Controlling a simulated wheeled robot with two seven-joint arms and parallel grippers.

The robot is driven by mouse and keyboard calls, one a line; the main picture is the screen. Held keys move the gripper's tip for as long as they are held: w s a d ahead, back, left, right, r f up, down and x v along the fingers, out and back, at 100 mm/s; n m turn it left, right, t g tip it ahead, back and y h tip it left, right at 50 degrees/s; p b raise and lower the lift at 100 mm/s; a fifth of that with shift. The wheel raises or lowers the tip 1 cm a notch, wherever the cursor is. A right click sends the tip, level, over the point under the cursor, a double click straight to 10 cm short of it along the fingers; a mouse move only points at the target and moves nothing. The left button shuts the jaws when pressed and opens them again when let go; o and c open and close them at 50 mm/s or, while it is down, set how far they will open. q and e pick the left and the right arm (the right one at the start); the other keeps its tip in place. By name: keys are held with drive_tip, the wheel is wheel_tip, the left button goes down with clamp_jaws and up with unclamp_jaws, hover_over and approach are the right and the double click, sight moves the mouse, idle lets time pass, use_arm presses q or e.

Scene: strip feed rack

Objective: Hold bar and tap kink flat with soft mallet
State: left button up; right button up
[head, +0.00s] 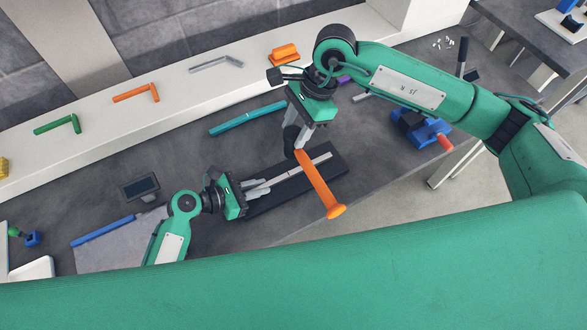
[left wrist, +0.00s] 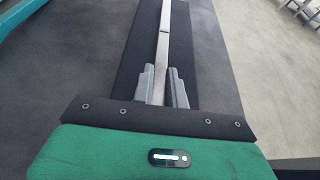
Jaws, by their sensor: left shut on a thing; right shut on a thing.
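A thin silver bar (head: 284,175) lies along a black mat (head: 333,171). It also runs straight away from me in the left wrist view (left wrist: 165,48), with a small dark mark or step across it. I cannot tell how high the kink stands. My left gripper (head: 256,187) is shut on the bar's near end; its grey fingers flank the bar in the left wrist view (left wrist: 161,88). My right gripper (head: 300,140) is shut on the orange mallet (head: 318,184) above the mat. The mallet slants down to the right across the bar, its flared end past the mat's edge. The gripper partly hides its upper end.
A teal bar (head: 247,118) lies behind the mat. A blue tool with a red handle (head: 425,130) stands at the right. A small dark screen (head: 139,187) and a blue bar (head: 102,231) are at the left. Several bent pieces lie on the white ledge (head: 180,95).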

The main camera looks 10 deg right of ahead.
use_arm(q)
drive_tip(key=o, duration=1.1)
drive_tip(key=c, duration=0.7)
drive_tip(key=shift+v, duration=4)
